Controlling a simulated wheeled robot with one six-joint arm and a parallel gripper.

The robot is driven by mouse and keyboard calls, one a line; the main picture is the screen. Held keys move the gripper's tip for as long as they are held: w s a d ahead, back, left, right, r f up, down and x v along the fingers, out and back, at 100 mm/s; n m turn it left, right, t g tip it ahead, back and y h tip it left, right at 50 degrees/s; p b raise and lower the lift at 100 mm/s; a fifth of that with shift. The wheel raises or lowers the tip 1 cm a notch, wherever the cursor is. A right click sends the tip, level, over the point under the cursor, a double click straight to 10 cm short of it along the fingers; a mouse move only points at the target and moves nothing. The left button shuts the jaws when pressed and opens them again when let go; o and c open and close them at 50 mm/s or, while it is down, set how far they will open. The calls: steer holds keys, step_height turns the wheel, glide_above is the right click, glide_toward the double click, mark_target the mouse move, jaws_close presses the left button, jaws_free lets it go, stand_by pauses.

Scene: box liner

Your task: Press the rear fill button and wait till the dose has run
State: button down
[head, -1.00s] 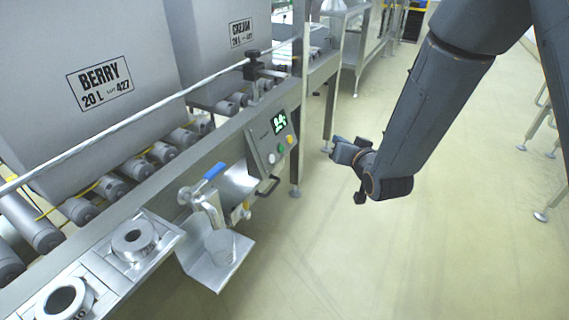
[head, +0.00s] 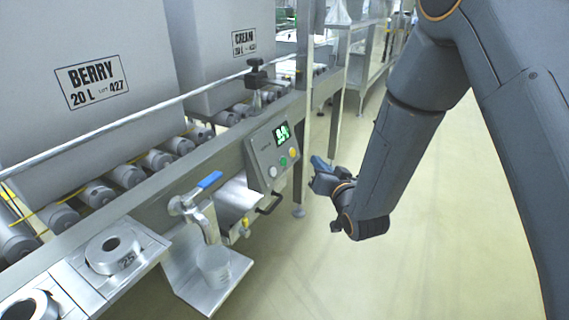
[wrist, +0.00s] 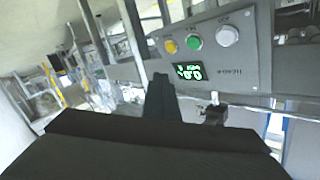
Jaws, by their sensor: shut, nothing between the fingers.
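The control panel (head: 265,158) on the rail has a lit green display (head: 282,133) and a row of white (head: 272,171), green (head: 283,161) and yellow (head: 292,152) buttons. The labels are too small to read, so I cannot tell which is the rear fill button. In the wrist view the yellow (wrist: 170,46), green (wrist: 194,42) and white (wrist: 227,36) buttons face the camera. My gripper (head: 318,163) is shut and empty, right of the panel and apart from it. Its dark tip also shows in the wrist view (wrist: 162,82), below the panel. A cup (head: 213,265) stands under the spout (head: 207,222).
A blue-handled valve (head: 208,180) sits left of the panel, and a black handle (head: 270,203) juts out below it. Large BERRY (head: 80,130) and CREAM (head: 215,60) containers stand on rollers behind the rail. Ring weights (head: 112,248) lie at the front left. The floor to the right is open.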

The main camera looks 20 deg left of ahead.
steer(key=a+f+b, duration=0.2)
steer(key=a, duration=0.5)
steer(key=shift+w+a+f, duration=0.15)
steer(key=shift+w+f, duration=0.1)
steer(key=shift+f, duration=0.05)
stand_by(1.8)
steer(key=shift+a+f, duration=0.15)
steer(key=shift+a, duration=0.2)
steer(key=shift+a+f, duration=0.1)
steer(key=shift+a, duration=0.25)
stand_by(0.7)
stand_by(0.8)
steer(key=shift+d+r+p, duration=0.25)
steer(key=shift+d+p, duration=0.05)
steer(key=shift+d, duration=0.4)
steer(key=shift+s+d+r+p, duration=0.1)
steer(key=shift+d+r+p, duration=0.2)
steer(key=shift+d, duration=0.5)
steer(key=shift+s+d+r+p, duration=0.1)
steer(key=shift+d+r+p, duration=0.25)
steer(key=shift+d, duration=0.45)
steer(key=shift+d+r+p, duration=0.15)
steer(key=shift+d+p, duration=0.25)
steer(key=shift+d, duration=0.4)
